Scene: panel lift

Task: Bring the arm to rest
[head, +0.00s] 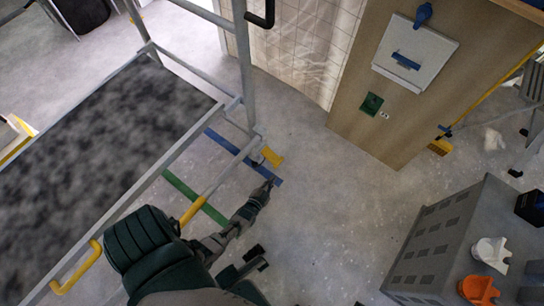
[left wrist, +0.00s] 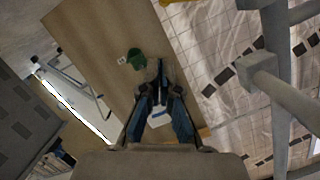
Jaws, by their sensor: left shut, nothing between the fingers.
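My left arm comes in from the bottom of the head view. Its gripper (head: 267,187) is at the far end, over the grey floor by the blue floor stripe. In the left wrist view the two fingers of the left gripper (left wrist: 161,68) come together at the tips, with nothing between them. The gripper is clear of the metal frame and of the wooden panel. My right gripper cannot be made out in either view.
A metal frame cart (head: 178,163) with a dark mottled deck stands on the left. A wooden panel (head: 375,132) with a white box (head: 415,52) stands at the upper right. A grey cabinet (head: 437,240) with white and orange items is at lower right. Open floor lies between.

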